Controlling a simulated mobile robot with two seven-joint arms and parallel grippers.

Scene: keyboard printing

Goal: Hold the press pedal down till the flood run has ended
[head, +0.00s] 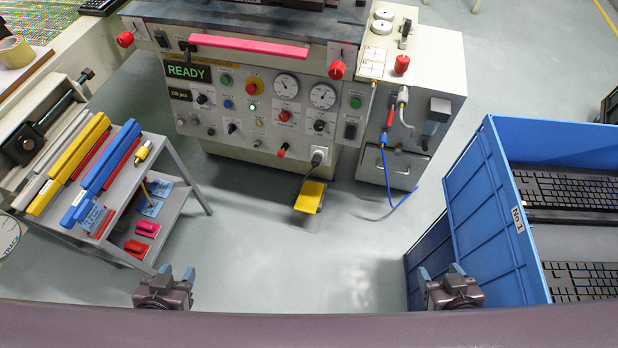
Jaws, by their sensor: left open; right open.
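The press pedal is a yellow pedal (310,196) on the floor in front of the press, below its control panel. The press (250,50) is cream coloured, and its green display (188,71) reads READY. My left gripper (165,272) is open and empty at the lower left of the head view, over the floor near the cart. My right gripper (439,273) is open and empty at the lower right, beside the blue crate. Both grippers are well apart from the pedal, and nothing touches it.
A grey cart (207,200) with yellow and blue squeegee-like bars stands at the left. A blue crate (480,200) holding black keyboards (575,188) stands at the right. A cabinet (440,90) with a blue hose adjoins the press.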

